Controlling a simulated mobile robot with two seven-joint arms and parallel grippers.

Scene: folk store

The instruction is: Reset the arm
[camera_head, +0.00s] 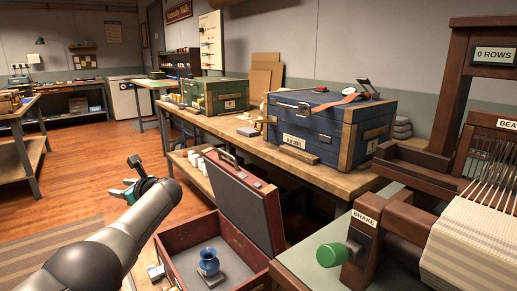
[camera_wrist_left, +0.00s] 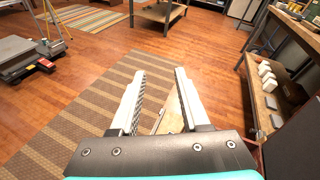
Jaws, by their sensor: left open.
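My left arm comes in from the lower left in the head view, and its gripper (camera_head: 134,183) is out over the floor, left of the open case. In the left wrist view the left gripper (camera_wrist_left: 160,90) has its two pale fingers spread apart, with nothing between them and the striped rug and wood floor beyond. My right gripper is in neither view.
An open red-brown case (camera_head: 180,238) with a blue vase (camera_head: 208,262) inside stands close by, its lid (camera_head: 232,200) raised. A workbench (camera_head: 225,130) holds a blue chest (camera_head: 330,128) and a green chest (camera_head: 215,92). A loom (camera_head: 400,215) is at right. Floor (camera_head: 85,165) is clear at left.

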